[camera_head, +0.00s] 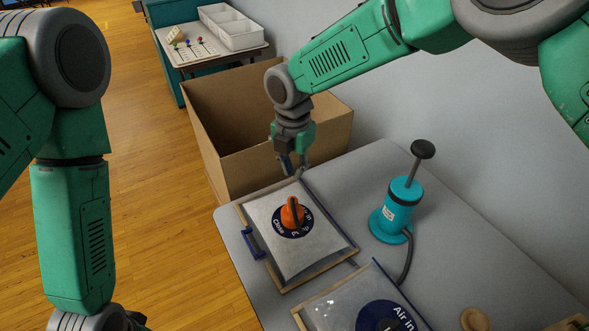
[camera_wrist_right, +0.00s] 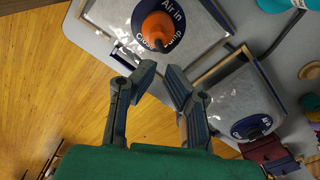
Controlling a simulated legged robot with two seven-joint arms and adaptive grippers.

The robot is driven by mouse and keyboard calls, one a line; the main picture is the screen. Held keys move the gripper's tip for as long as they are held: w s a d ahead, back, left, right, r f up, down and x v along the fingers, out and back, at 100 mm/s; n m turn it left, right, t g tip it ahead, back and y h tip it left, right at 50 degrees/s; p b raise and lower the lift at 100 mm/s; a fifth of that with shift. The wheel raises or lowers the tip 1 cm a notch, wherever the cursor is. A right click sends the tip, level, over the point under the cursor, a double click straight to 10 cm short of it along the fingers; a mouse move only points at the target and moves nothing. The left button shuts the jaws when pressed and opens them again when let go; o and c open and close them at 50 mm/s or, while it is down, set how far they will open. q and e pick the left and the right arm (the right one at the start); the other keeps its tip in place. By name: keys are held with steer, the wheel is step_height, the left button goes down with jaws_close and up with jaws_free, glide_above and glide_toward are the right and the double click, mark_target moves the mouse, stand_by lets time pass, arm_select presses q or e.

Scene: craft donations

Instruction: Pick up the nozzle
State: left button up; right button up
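An orange valve-like piece (camera_head: 290,213), which could be the nozzle, stands on a round dark-blue label at the middle of a grey bag (camera_head: 318,248). In the right wrist view the orange piece (camera_wrist_right: 158,28) is just beyond the fingertips. My right gripper (camera_head: 293,166) points down above the far edge of this bag. Its fingers (camera_wrist_right: 162,80) are apart with nothing between them. A teal hand pump (camera_head: 398,207) with a black knob stands to the right, and its dark hose (camera_head: 407,262) runs toward the near bag. My left gripper is mostly out of frame at the lower left.
A second grey bag (camera_head: 335,306) with an "Air in" label lies nearer on the grey table (camera_head: 460,250). A large open cardboard box (camera_head: 215,160) stands beyond the table. A side table (camera_head: 187,68) with white bins is farther back.

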steer(key=o, duration=0.6)
steer(key=shift+w+a, duration=0.1)
steer(key=shift+a, duration=0.35)
steer(key=m+t+y+b, duration=0.2)
steer(key=m+b, duration=0.3)
steer(key=m, duration=1)
glide_toward(295, 201)
steer(key=d, duration=0.3)
steer(key=a+f+m, duration=0.1)
steer(key=f, duration=0.1)
steer(key=a+f+m+y+b, duration=0.1)
steer(key=f+m, duration=0.1)
steer(key=w+f+m+b, duration=0.1)
steer(key=f+m, duration=0.1)
steer(key=shift+a+f+t+y, duration=0.2)
steer(key=shift+a+t+y, duration=0.1)
steer(key=shift+a+t, duration=0.1)
steer(key=a+f, duration=0.1)
steer(key=f, duration=0.1)
steer(key=w+a+f, duration=0.1)
steer(key=a+f, duration=0.1)
steer(key=shift+a+f, duration=0.1)
steer(key=shift+f, duration=0.2)
steer(key=shift+w+f, duration=0.15)
steer(key=shift+d, duration=0.55)
steer(key=c, duration=1)
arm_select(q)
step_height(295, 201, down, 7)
arm_select(e)
jaws_close()
